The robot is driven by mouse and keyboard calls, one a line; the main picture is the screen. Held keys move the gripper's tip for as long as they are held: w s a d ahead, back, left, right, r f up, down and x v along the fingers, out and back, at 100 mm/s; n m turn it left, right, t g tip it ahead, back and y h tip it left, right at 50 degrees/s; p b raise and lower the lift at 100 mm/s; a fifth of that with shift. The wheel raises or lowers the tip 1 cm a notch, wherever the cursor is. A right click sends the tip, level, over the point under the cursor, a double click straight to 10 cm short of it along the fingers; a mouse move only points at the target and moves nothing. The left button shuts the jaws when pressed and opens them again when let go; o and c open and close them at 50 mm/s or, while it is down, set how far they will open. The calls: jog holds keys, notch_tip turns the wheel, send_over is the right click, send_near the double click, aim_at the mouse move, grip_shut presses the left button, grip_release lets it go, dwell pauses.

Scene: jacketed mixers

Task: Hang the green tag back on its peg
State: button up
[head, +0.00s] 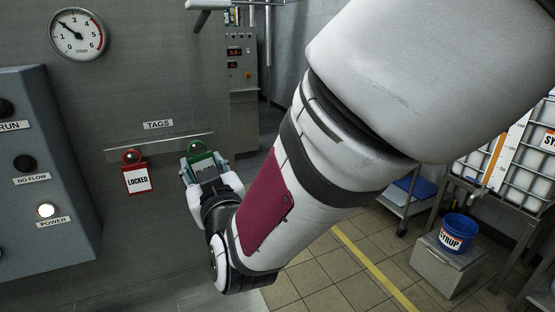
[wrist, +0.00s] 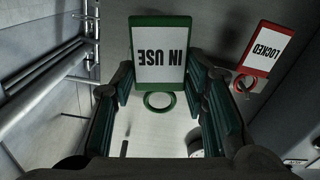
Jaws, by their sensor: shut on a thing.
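The green tag (wrist: 160,55), white-faced and reading IN USE, is between the fingers of my gripper (wrist: 161,80). It appears upside down in the wrist view, with its green ring (wrist: 159,108) clear of the fingers. No peg shows through the ring there. In the head view my gripper (head: 205,178) holds the green tag (head: 204,160) near the wall panel, right of the red tag and below the TAGS label.
A control box (head: 45,170) juts out at the left. My arm hides much of the middle. A blue SYRUP bucket (head: 459,234) stands far right.

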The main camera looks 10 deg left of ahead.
jog(key=shift+f+b+x, duration=0.2)
jog(key=shift+b+x, duration=0.35)
jog(key=shift+x, duration=1.25)
jog(key=shift+w+a+f+b, duration=0.4)
jog(key=shift+w+f+b, duration=0.1)
jog(key=shift+w, duration=0.15)
jog(key=o, duration=0.9)
jog(key=shift+o, duration=0.2)
